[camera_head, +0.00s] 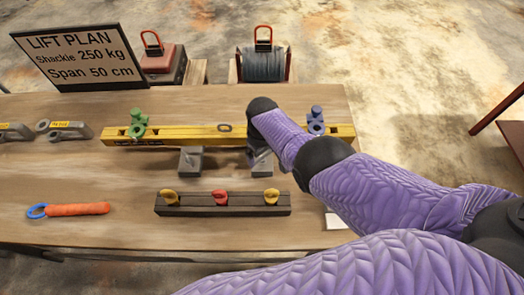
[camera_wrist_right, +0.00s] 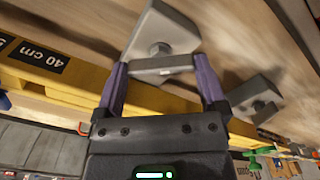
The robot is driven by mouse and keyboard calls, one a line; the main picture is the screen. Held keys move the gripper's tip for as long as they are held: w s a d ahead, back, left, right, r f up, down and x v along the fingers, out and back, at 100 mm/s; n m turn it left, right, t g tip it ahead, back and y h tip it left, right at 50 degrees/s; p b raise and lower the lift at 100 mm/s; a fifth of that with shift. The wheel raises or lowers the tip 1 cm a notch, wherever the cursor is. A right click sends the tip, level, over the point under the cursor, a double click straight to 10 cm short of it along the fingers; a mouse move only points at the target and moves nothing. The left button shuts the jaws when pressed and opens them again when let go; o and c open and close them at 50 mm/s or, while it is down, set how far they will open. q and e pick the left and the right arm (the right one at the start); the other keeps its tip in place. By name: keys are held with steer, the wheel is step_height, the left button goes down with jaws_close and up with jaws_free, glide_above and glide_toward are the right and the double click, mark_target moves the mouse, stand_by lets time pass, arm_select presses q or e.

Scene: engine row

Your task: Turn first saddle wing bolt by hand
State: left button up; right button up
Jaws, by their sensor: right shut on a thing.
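In the head view a yellow beam (camera_head: 185,132) lies along the table, with a green saddle (camera_head: 137,124) near its left end and a blue saddle (camera_head: 316,121) near its right end. Two grey blocks stand at its near side, a left one (camera_head: 190,161) and a right one (camera_head: 261,165). My right gripper (camera_wrist_right: 161,68) is at the right grey block (camera_wrist_right: 165,27); its purple fingers have a short grey bar (camera_wrist_right: 161,65) between them. A round bolt head shows just behind the bar; I cannot tell whether they join. My arm hides this grip in the head view. My left gripper is out of view.
A dark rack (camera_head: 190,207) with yellow and red eye pieces lies in front. An orange-handled tool (camera_head: 78,209) lies at left, grey shackles (camera_head: 62,130) behind it. The lift plan sign (camera_head: 82,57) stands at the back. The front left of the table has bare room.

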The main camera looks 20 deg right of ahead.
steer(key=m, duration=0.3)
steer(key=shift+w+r+m, duration=0.15)
steer(key=shift+w+m, duration=0.05)
steer(key=shift+m, duration=2.1)
steer(key=o, duration=0.9)
steer(key=shift+s, duration=0.1)
